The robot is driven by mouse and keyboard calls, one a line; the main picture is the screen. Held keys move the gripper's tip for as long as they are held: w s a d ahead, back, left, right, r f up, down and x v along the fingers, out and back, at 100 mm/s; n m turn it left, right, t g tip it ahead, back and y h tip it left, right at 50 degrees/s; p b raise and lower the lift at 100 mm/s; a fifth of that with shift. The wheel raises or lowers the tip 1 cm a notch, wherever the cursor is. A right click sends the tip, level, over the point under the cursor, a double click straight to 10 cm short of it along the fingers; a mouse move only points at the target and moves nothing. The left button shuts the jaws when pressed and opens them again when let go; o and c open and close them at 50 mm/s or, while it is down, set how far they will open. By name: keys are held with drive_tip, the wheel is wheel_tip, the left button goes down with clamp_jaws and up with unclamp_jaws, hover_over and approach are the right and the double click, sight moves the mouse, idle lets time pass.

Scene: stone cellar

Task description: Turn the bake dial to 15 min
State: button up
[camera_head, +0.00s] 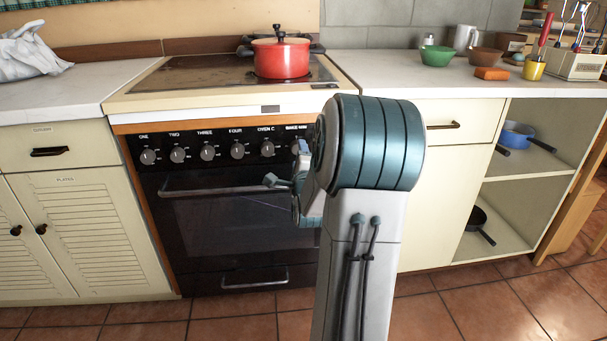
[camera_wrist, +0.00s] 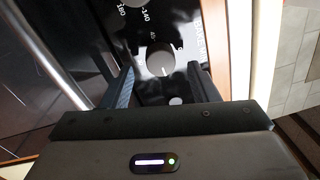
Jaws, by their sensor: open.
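The black oven front panel (camera_head: 190,150) carries a row of grey dials labelled ONE, TWO, THREE, FOUR, OVEN C and BAKE MIN. In the wrist view a round grey dial (camera_wrist: 160,57) beside the partly readable BAKE lettering is the bake dial. It has a light pointer line, but I cannot read its setting. My gripper (camera_wrist: 161,76) is open, with one finger on each side of the dial's lower part. I cannot tell whether they touch it.
The oven C dial (camera_head: 267,149) sits beside the bake dial. The oven door handle (camera_head: 220,189) runs below the panel. A red pot (camera_head: 281,57) stands on the hob (camera_head: 190,75). A drawer handle (camera_head: 443,126) is to the right of my arm.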

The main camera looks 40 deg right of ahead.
drive_tip(key=b+v, duration=0.4)
drive_tip(key=v, duration=0.7)
drive_tip(key=shift+s+a, duration=0.15)
drive_tip(key=shift+s, duration=0.1)
idle(0.3)
